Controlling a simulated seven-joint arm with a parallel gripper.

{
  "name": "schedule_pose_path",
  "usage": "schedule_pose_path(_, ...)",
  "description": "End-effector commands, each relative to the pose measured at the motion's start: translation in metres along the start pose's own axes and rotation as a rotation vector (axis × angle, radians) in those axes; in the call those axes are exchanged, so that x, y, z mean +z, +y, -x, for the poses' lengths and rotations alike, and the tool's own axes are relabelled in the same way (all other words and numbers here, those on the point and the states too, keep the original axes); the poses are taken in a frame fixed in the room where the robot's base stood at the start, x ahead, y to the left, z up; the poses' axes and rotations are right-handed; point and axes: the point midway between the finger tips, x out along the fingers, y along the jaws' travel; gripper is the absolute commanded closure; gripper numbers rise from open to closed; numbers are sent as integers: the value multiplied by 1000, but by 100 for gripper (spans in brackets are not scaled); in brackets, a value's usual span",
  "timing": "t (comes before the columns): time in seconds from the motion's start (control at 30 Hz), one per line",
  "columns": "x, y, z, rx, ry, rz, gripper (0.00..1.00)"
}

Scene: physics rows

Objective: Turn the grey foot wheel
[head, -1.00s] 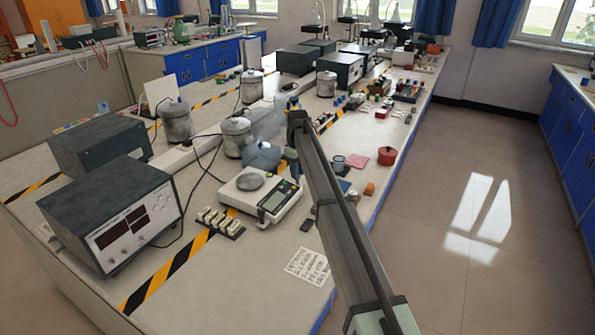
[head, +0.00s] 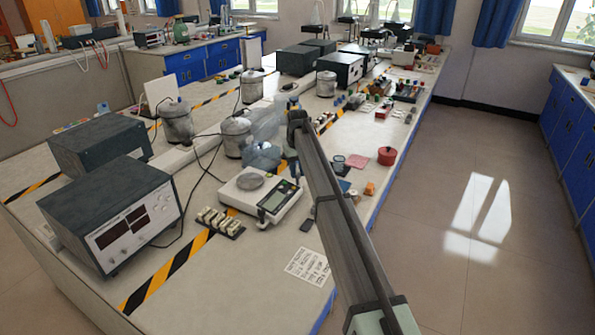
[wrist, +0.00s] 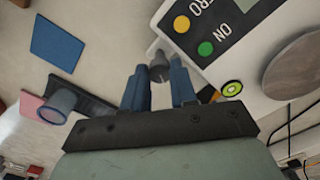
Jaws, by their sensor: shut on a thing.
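The grey foot wheel (wrist: 159,68) sits at the corner of the white balance (wrist: 222,28) in the wrist view. My gripper (wrist: 159,82) has its two blue fingers on either side of the wheel, shut on it. In the head view the balance (head: 249,205) stands on the bench with its round grey pan and display. My gripper (head: 293,168) is at the balance's far right corner there, partly behind my arm. The wheel cannot be made out in the head view.
A round bubble level (wrist: 232,88) is on the balance beside the right finger. A blue square (wrist: 56,44), a pink square (wrist: 31,104) and a small cup (wrist: 57,105) lie to the left. A weight set (head: 220,222) stands in front of the balance.

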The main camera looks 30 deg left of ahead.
Motion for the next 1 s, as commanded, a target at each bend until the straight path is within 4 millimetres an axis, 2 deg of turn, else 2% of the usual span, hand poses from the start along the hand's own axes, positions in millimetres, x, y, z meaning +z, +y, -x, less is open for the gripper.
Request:
schedule_pose_path(0.4, 0, 0, 0, 0, 0, -188, 100)
schedule_pose_path(0.93, 0, 0, 0, 0, 0, -212, 100)
schedule_pose_path(0.97, 0, 0, 0, 0, 0, -211, 71)
schedule_pose_path(1.0, 0, 0, 0, 0, 0, -211, 67)
